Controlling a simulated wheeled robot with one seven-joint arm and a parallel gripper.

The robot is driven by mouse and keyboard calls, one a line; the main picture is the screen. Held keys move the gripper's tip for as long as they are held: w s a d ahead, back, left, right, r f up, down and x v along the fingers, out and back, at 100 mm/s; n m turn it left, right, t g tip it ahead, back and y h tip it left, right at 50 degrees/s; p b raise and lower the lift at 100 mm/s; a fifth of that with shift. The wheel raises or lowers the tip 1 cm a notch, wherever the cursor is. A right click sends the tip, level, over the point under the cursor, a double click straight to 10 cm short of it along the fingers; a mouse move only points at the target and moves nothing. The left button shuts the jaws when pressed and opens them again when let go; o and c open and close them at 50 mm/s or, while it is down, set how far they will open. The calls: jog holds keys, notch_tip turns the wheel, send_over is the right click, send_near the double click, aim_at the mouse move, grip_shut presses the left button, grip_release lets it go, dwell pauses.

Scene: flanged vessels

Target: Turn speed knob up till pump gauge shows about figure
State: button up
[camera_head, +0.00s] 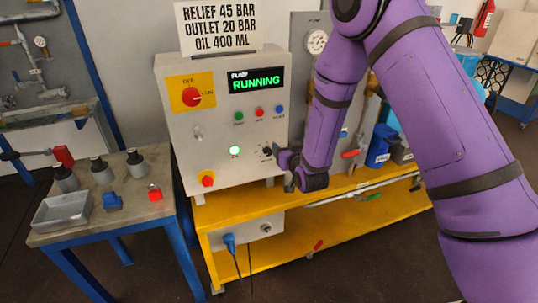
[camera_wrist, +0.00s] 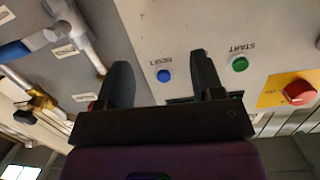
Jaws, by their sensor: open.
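The grey pump control box (camera_head: 180,150) has a display (camera_head: 256,80) reading RUNNING in green. A small dark knob (camera_head: 267,151), seemingly the speed knob, is low on the right of its face. My gripper (camera_head: 279,157) is close beside it; contact cannot be told. In the wrist view, my gripper (camera_wrist: 160,62) is open, its two dark fingers apart. The blue RESET button (camera_wrist: 163,76) shows between them, and the green START button (camera_wrist: 240,64) is to the right. The knob is not visible there. The round pump gauge (camera_head: 316,41) is right of the box; its reading is too small.
A sign (camera_head: 217,27) reads RELIEF 45 BAR, OUTLET 20 BAR, OIL 400 ML. A red rotary switch (camera_head: 191,97) and a lower red knob (camera_head: 208,180) are on the box. The yellow bench (camera_head: 250,203) carries it. A side table (camera_head: 125,215) holds a metal tray (camera_head: 63,211) and several small items.

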jog(key=t, duration=0.2)
send_near(269, 153)
jog(key=shift+y, duration=0.3)
jog(key=x, duration=0.9)
jog(key=shift+w+f, duration=0.1)
jog(key=shift+w, duration=0.25)
jog(key=c, duration=0.9)
